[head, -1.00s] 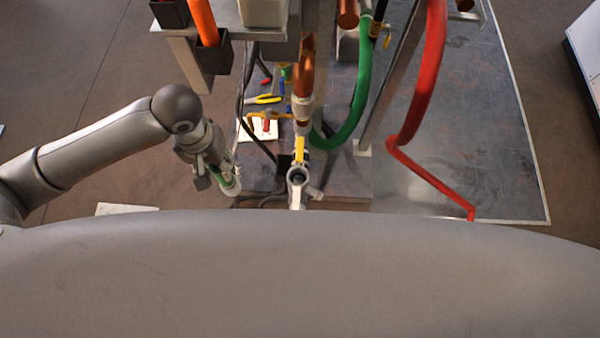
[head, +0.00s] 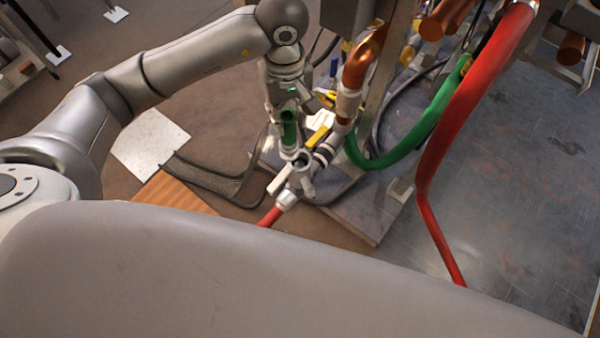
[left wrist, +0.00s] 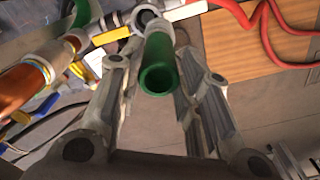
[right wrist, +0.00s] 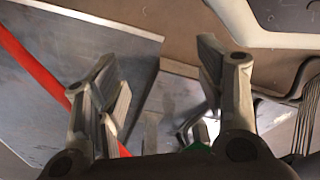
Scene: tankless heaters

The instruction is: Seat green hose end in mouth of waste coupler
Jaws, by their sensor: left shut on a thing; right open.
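A green hose piece (head: 288,131) hangs upright in my left gripper (head: 287,112), which is shut on it. In the left wrist view the green hose (left wrist: 158,72) lies between the two fingers of the left gripper (left wrist: 155,75), its open near end facing the camera. The waste coupler (head: 301,172) is a grey-white fitting with a dark round mouth. The hose's pale lower end is right by that mouth, and the coupler (left wrist: 147,16) shows just beyond it. I cannot tell whether it has entered. My right gripper (right wrist: 155,55) is open and empty.
A yellow valve handle (head: 318,134) and copper pipe (head: 362,62) stand close right of the hose. A fixed green hose (head: 418,132) loops further right, beside a thick red hose (head: 450,115). A wooden board (head: 175,194) lies on the floor at left.

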